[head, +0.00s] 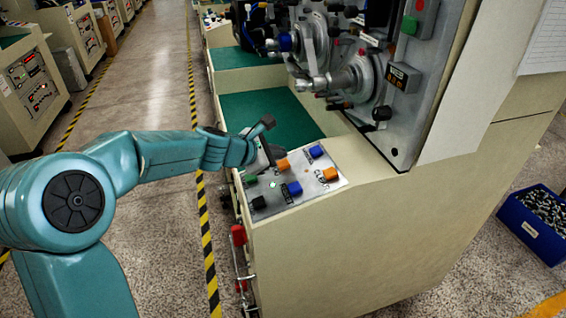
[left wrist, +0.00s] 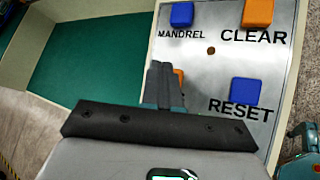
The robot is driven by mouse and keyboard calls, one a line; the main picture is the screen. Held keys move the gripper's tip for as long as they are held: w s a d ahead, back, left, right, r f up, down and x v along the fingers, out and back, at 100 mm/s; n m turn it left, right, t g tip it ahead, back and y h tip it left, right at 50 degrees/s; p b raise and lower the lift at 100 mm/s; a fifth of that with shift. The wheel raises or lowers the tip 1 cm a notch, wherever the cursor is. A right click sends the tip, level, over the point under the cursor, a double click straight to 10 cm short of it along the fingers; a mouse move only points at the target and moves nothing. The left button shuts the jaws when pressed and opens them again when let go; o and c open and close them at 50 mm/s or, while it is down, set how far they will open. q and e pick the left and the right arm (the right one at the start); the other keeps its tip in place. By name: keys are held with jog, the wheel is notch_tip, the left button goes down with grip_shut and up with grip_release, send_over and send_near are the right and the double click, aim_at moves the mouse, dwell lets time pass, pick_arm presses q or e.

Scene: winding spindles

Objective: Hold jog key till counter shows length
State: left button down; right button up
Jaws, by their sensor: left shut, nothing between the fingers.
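The key panel (head: 275,206) sits on the machine's front ledge with green, orange, blue and black keys. My left gripper (head: 272,158) is over its back left part, shut and empty. In the left wrist view the closed fingertips (left wrist: 163,72) overlap an orange key (left wrist: 179,77), whose label is hidden; I cannot tell whether they touch it. That orange key shows beside the gripper in the head view (head: 282,166). No label reading JOG is legible. The small counter (head: 403,77) on the upright plate shows orange digits too small to read. My right gripper is not in view.
The wrist view shows a blue key (left wrist: 181,14) above MANDREL, the orange CLEAR key (left wrist: 258,12) and the blue RESET key (left wrist: 244,91). Spindles (head: 355,80) stand behind the panel. A red-ended handle (head: 239,236) is on the ledge's front. A blue bin (head: 535,226) stands right.

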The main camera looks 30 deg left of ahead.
pick_arm(q)
jog(key=shift+f, duration=0.1)
dwell(0.3)
jog(key=shift+w+f+b, duration=0.15)
jog(key=shift+f+b, duration=0.15)
jog(key=shift+b, duration=0.1)
jog(key=shift+d+f+b, duration=0.15)
jog(key=shift+f+b, duration=0.25)
jog(key=shift+f, duration=0.1)
dwell(6.7)
